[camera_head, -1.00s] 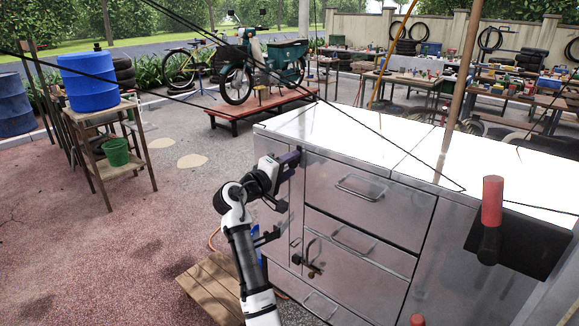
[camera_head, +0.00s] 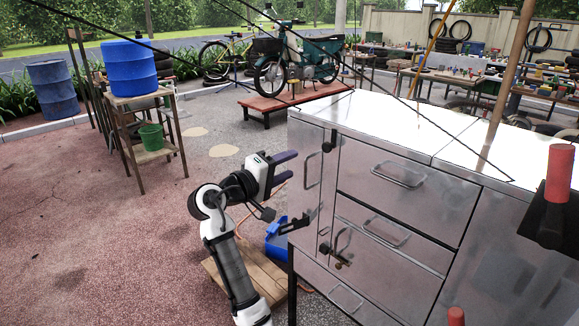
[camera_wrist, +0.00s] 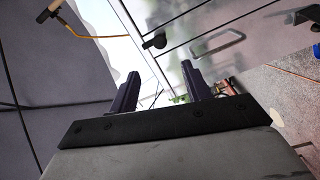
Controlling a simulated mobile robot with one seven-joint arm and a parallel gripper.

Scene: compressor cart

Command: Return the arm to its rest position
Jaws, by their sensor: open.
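My gripper (camera_head: 286,166) is at the end of my raised arm, left of the metal cart (camera_head: 400,212) in the head view. Its two dark fingers are apart and point right toward the cart's left end. In the wrist view my gripper (camera_wrist: 160,88) is open, with nothing between the fingertips. The cart's panels and a drawer handle (camera_wrist: 217,46) show beyond the fingers. I cannot tell the exact gap to the cart.
A wooden pallet (camera_head: 262,280) and a blue bin (camera_head: 277,245) lie low beside the cart. A wooden stand (camera_head: 140,100) with a blue drum (camera_head: 129,68) and green bucket (camera_head: 151,137) stands at left. The reddish ground at left is clear. Red-handled levers (camera_head: 559,175) are at right.

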